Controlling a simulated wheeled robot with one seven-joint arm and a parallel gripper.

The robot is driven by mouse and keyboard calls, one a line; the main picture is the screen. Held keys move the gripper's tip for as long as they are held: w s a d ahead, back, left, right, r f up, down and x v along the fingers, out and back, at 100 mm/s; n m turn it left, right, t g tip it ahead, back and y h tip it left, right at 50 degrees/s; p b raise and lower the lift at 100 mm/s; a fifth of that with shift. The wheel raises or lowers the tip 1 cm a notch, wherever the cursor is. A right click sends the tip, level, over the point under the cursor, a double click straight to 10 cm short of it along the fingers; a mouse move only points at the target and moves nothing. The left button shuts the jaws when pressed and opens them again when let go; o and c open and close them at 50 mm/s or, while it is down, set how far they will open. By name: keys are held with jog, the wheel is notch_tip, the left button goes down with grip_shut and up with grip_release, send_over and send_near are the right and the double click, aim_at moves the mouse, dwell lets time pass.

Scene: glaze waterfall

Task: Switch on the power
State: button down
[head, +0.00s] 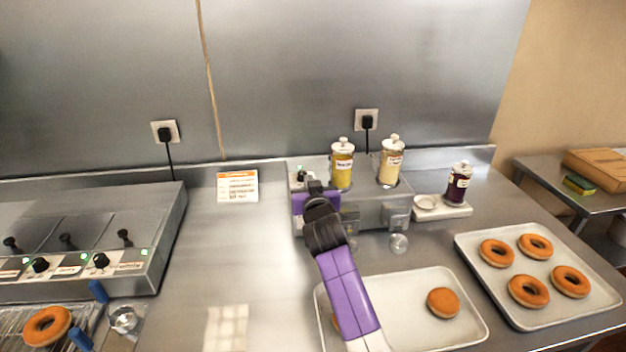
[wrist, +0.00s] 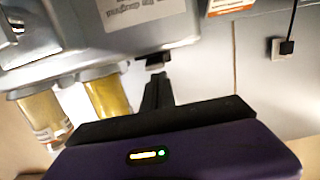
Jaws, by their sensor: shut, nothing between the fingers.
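The grey glaze machine (head: 370,210) stands against the back wall, with two yellow-filled jars (head: 342,165) on top. My gripper (head: 316,187) is at that left end, just right of the switch, and partly hides the machine. In the wrist view my gripper's dark fingers (wrist: 157,82) are shut and empty. Their tips are close to a small dark part (wrist: 157,62) on the machine's edge; I cannot tell whether they touch it.
A fryer (head: 80,240) with knobs and green lights is at the left. Wall outlets (head: 165,132) hold black plugs. A dark jar (head: 459,185) stands right of the machine.

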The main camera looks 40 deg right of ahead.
notch_tip(320, 180, up, 3)
jog(key=shift+w+d+f+p, duration=0.15)
jog(key=shift+p, duration=0.35)
jog(key=r+b+v, duration=0.2)
jog(key=v, duration=0.7)
jog(key=shift+r, duration=0.2)
